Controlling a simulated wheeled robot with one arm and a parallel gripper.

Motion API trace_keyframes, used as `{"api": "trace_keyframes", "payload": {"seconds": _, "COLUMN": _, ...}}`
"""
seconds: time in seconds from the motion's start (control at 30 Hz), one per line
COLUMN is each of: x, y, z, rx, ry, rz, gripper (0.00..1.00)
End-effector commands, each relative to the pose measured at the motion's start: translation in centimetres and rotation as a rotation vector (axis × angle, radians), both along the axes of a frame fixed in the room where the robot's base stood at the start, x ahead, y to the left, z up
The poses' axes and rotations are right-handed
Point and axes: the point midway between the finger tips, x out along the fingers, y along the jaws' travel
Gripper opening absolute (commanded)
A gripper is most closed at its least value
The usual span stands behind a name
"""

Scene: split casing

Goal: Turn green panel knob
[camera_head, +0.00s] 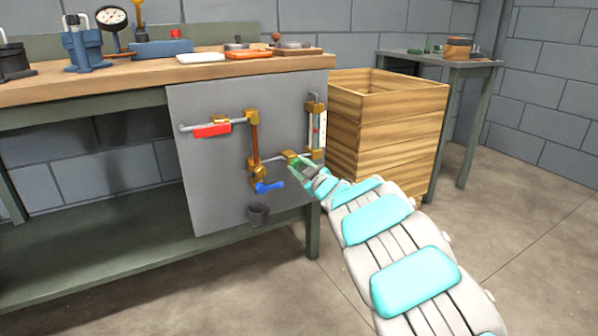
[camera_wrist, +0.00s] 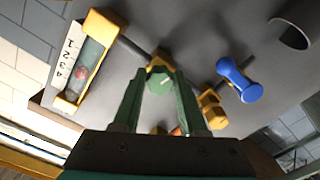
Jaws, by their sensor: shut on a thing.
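The green panel knob (camera_wrist: 160,80) shows in the wrist view with a pale mark on its face. It sits on a brass fitting of the grey panel (camera_head: 215,170). My gripper (camera_wrist: 159,84) has its two green fingers closed on the knob, one on each side. In the head view my gripper (camera_head: 297,163) reaches the panel's right part from the lower right, and its fingers mostly hide the knob.
A blue lever (camera_head: 269,187) is left of my gripper, and a red handle (camera_head: 212,130) is higher up. A sight gauge (camera_head: 317,130) is just above my gripper. A dark cup (camera_head: 258,213) is low on the panel. A wooden crate (camera_head: 388,130) stands close on the right.

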Motion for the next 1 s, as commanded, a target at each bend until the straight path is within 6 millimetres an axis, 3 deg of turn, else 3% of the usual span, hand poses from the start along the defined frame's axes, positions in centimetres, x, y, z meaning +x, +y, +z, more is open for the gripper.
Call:
{"api": "trace_keyframes", "payload": {"seconds": 0.43, "x": -0.01, "y": -0.04, "z": -0.16, "rx": -0.220, "ry": -0.147, "rz": 0.000, "gripper": 0.00}}
{"api": "trace_keyframes", "payload": {"seconds": 1.0, "x": -0.01, "y": 0.04, "z": -0.05, "rx": -0.263, "ry": -0.175, "rz": 0.002, "gripper": 0.00}}
